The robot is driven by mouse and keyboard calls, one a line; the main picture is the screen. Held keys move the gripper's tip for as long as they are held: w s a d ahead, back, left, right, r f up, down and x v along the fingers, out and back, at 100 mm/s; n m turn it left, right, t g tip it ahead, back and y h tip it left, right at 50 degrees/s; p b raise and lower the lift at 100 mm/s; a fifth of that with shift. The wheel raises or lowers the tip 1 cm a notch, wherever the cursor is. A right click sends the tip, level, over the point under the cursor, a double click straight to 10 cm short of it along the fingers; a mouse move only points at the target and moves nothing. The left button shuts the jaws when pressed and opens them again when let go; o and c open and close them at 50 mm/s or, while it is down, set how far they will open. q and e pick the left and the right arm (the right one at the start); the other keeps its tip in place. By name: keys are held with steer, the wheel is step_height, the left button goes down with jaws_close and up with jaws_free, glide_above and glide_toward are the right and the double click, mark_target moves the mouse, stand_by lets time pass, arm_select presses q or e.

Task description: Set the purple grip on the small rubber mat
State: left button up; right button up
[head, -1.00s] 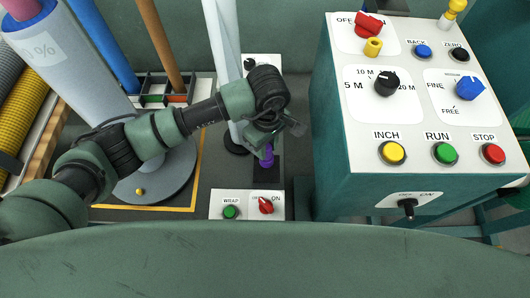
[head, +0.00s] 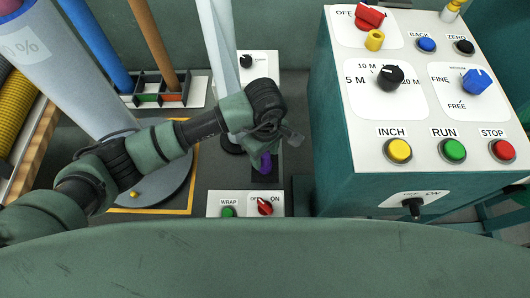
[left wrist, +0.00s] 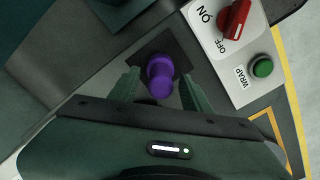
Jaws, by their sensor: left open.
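The purple grip (head: 265,163) shows below my left gripper in the head view, over the small dark rubber mat (head: 262,180). In the left wrist view the grip (left wrist: 160,76) stands between my two green fingers, with the dark square mat (left wrist: 181,54) behind and around its far end. It looks upright on the mat, but its base is partly hidden, so I cannot be sure of contact. My left gripper (head: 267,144) is open, with a finger on each side of the grip and a gap visible beside it. My right gripper is not in view.
A switch box with a green WRAP button (head: 228,212) and red knob (head: 265,206) lies just in front of the mat. A large control cabinet (head: 420,140) stands close on the right. A turntable (head: 165,190) and tall rolls (head: 85,80) stand at left.

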arm_select(q)
step_height(320, 180, up, 11)
steer(key=p, duration=0.5)
steer(key=shift+p, duration=0.4)
steer(key=shift+r, duration=0.5)
